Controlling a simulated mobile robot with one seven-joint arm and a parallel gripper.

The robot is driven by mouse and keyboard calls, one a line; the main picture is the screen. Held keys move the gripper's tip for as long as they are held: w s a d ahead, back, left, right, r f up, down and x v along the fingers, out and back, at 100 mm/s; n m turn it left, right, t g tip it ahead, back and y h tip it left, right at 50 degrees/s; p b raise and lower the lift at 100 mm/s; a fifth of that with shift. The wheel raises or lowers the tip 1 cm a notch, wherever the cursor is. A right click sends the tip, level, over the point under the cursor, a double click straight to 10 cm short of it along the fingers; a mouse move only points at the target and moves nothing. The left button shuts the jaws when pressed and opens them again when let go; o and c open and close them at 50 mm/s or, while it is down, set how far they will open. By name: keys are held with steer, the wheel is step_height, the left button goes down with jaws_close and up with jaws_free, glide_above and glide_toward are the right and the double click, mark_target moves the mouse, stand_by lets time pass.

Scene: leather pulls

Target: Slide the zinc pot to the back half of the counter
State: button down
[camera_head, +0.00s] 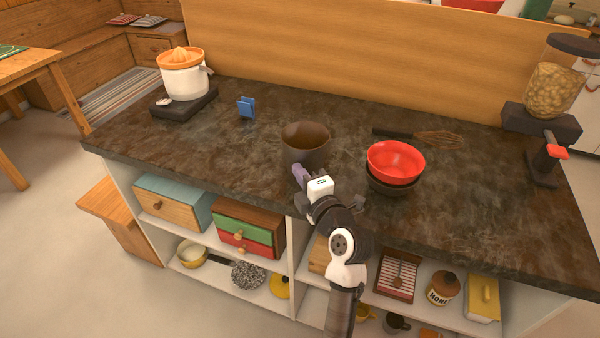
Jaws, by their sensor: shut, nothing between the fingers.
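The zinc pot (306,148) is a dark grey-brown open pot. It stands upright near the middle of the dark stone counter (240,151), closer to the front edge than to the back panel. My gripper (299,172) is shut and empty, at the front edge of the counter just in front of the pot's lower left side. Its purple-grey fingertips look very near the pot; I cannot tell whether they touch it. My wrist hides a bit of the counter edge below the pot.
A red bowl (396,161) stacked in a dark bowl (392,185) stands right of the pot. A whisk (420,135) lies behind it. A blue holder (246,107) and juicer (184,78) are at left, a grinder (551,90) at right. Counter behind the pot is clear.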

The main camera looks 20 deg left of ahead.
mark_target(304, 164)
steer(key=shift+w+f+b, duration=0.2)
steer(key=shift+w+b, duration=0.9)
steer(key=shift+w, duration=0.05)
steer(key=shift+w+r+b, duration=0.2)
steer(key=shift+w+b, duration=0.1)
steer(key=shift+w, duration=0.3)
steer(key=shift+s, duration=0.1)
